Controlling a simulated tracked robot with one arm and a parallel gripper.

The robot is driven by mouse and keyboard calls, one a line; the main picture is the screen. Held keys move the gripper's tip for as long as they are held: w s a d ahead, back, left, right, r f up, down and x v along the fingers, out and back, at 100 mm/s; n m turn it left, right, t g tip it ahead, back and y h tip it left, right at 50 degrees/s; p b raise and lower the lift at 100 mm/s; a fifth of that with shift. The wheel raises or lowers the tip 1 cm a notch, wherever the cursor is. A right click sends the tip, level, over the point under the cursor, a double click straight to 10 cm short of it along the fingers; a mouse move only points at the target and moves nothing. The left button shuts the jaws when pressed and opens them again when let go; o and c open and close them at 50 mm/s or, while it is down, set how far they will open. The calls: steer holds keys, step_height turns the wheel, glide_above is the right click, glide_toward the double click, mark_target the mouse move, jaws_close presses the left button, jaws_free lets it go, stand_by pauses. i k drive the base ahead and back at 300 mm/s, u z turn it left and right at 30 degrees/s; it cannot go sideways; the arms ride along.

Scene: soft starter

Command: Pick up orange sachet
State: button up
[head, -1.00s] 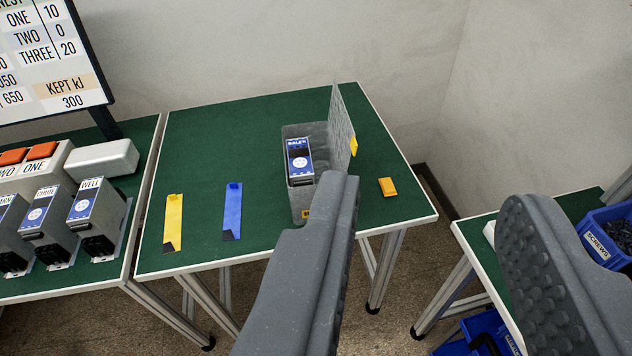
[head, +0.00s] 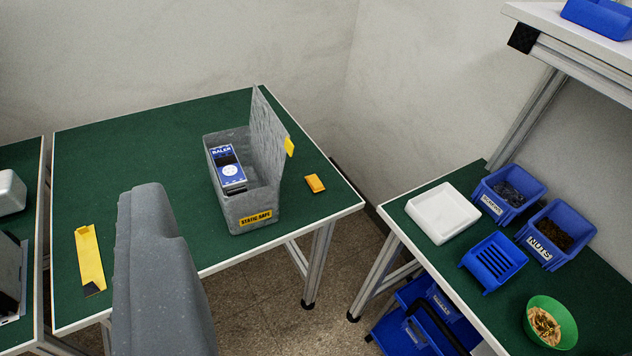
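The orange sachet (head: 315,183) is a small flat packet on the green table, right of a grey open box. It lies near the table's right edge, apart from the box. One grey finger of my gripper (head: 158,265) shows at the lower left, over the table's front edge and well left of the sachet. The other finger is out of the frame. The fingers look wide apart, with nothing held between them in view.
The grey box (head: 250,205) has a raised lid and holds a blue-labelled unit (head: 228,170). A yellow strip (head: 89,260) lies at left. The right bench holds a white tray (head: 443,212), blue bins (head: 510,190) and a green bowl (head: 550,322). A floor gap separates the tables.

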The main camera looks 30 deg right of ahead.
mark_target(313, 180)
steer(key=u, duration=0.1)
steer(key=i, duration=1)
steer(key=z, duration=0.1)
